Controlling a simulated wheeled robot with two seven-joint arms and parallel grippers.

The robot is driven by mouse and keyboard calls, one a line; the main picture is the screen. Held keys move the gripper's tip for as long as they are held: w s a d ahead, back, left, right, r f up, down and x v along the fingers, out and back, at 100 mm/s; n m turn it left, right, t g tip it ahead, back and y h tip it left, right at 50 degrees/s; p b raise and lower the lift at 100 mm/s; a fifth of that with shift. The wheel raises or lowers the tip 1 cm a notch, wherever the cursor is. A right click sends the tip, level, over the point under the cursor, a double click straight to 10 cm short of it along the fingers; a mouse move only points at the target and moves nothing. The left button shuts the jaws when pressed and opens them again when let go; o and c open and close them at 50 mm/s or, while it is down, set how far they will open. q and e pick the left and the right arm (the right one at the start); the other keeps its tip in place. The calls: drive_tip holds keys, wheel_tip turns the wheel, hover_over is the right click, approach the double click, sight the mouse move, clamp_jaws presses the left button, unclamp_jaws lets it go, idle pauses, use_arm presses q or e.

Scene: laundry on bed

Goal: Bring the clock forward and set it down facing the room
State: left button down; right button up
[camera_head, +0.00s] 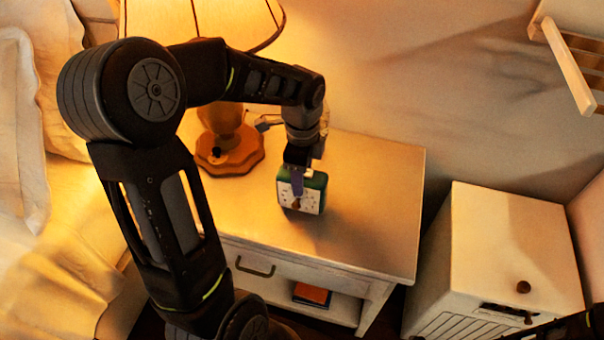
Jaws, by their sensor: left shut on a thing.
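The clock (314,192) is a small green box with a white face, at the middle of the nightstand top. Its white face points toward the front of the nightstand, toward me. My left gripper (297,182) comes down from above and is shut on the clock, with a finger across part of the face. The clock looks upright. I cannot tell whether its base touches the wood or is just above it. My right gripper is not in view.
A lit lamp (228,150) stands on the nightstand (375,205) left of the clock. The top is clear to the right and front. An orange book (312,294) lies on the shelf below. A white cabinet (508,245) stands right, the bed (75,240) left.

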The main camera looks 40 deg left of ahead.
use_arm(q)
drive_tip(key=shift+f, duration=0.15)
drive_tip(key=c, duration=0.6)
unclamp_jaws()
wheel_tip(320, 180, up, 12)
drive_tip(key=shift+r+p, duration=0.25)
drive_tip(key=shift+p, duration=0.15)
